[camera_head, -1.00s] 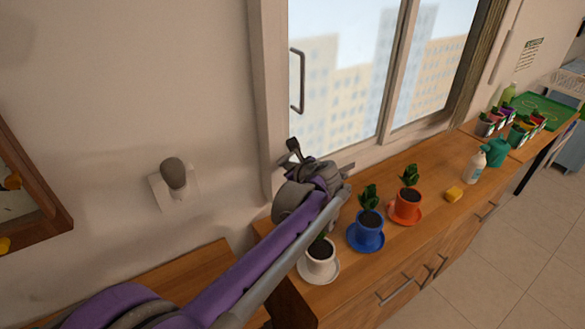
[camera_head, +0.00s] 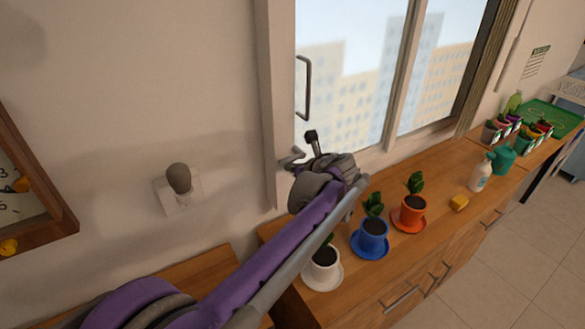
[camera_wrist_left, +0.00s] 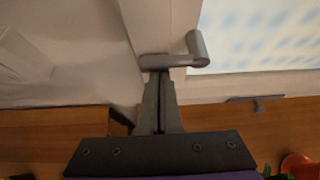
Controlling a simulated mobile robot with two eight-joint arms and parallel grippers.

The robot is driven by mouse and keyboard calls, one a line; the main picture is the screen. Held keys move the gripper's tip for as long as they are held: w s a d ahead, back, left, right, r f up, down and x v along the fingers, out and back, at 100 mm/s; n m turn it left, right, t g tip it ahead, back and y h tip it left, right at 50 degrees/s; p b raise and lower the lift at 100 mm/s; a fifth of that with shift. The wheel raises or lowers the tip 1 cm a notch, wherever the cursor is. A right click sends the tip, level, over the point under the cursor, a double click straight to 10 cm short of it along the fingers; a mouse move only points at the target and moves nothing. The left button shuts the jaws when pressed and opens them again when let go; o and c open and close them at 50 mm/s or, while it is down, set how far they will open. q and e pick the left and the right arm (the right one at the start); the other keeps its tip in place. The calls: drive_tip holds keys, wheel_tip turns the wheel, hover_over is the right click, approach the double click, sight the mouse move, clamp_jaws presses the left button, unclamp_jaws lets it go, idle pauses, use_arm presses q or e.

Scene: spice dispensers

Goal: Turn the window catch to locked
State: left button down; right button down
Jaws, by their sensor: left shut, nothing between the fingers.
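The window catch (camera_wrist_left: 197,48) is a grey lever with a rounded bar end, low on the pale window frame in the left wrist view. In the head view the catch (camera_head: 291,157) is small, at the lower left of the window. My left gripper (camera_wrist_left: 160,75) is shut and empty, its fingertips just below the catch's left part in the wrist view. I cannot tell whether they touch it. In the head view the left gripper (camera_head: 306,152) is close beside the catch, partly hidden by my wrist. My right gripper is out of view.
A tall window handle (camera_head: 304,88) is above the catch. Below the window, a wooden counter (camera_head: 430,240) holds white (camera_head: 322,265), blue (camera_head: 372,235) and orange (camera_head: 410,212) potted plants, a yellow block (camera_head: 459,202) and a spray bottle (camera_head: 481,175). A knob (camera_head: 179,178) sticks out from the left wall.

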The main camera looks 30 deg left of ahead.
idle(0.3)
